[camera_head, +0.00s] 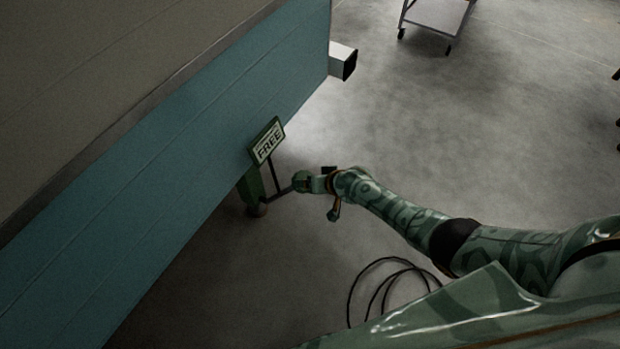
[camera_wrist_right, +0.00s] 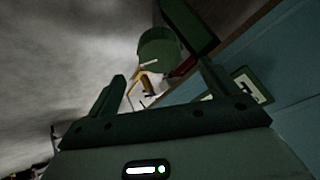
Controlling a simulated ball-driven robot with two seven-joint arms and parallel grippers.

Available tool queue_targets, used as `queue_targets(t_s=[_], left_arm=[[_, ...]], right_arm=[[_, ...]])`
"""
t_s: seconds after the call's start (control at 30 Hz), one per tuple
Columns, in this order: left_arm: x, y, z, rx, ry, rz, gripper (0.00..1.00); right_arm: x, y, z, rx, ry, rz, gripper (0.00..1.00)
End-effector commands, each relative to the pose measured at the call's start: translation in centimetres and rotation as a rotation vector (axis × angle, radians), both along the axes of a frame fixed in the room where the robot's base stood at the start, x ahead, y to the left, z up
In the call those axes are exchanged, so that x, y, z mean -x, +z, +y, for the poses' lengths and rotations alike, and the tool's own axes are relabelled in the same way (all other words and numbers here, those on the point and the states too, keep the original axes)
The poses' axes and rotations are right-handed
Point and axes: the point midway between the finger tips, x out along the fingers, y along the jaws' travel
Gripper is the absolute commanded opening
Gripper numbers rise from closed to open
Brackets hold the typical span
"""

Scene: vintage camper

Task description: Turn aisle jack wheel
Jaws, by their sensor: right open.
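The aisle jack (camera_head: 252,187) is a green post under the edge of the teal camper body, with a dark round foot at the floor. A thin dark rod slopes from near its base towards my right gripper (camera_head: 299,182). A green sign reading FREE (camera_head: 267,141) is above the post. In the right wrist view, a round green part (camera_wrist_right: 159,48), possibly the jack's wheel or grip, shows beyond and between the two open fingers. Contact cannot be told. The sign is partly hidden behind the right finger. My left gripper is in neither view.
The teal camper wall (camera_head: 190,150) fills the left, with a white box-shaped beam end (camera_head: 341,60) sticking out. A black cable (camera_head: 385,285) lies looped on the floor below my arm. A wheeled cart (camera_head: 437,17) stands at the back. The concrete floor between is clear.

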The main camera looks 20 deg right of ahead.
Motion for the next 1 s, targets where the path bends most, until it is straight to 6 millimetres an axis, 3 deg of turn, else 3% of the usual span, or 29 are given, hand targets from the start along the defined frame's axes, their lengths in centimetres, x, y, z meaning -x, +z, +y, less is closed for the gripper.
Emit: queue_targets(t_s=[0.03, 0.3, 0.5, 1.0], left_arm=[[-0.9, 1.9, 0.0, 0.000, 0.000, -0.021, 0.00], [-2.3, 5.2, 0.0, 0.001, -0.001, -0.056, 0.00], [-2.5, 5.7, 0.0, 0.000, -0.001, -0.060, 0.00], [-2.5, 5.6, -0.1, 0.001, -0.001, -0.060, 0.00]], right_arm=[[0.8, 2.4, -0.4, 0.001, 0.000, -0.008, 0.86], [4.3, 5.8, -1.7, 0.001, 0.001, -0.002, 0.86], [5.2, 6.2, -2.0, 0.001, 0.001, 0.002, 0.86], [5.2, 6.1, -2.0, 0.001, 0.001, 0.002, 0.86]])
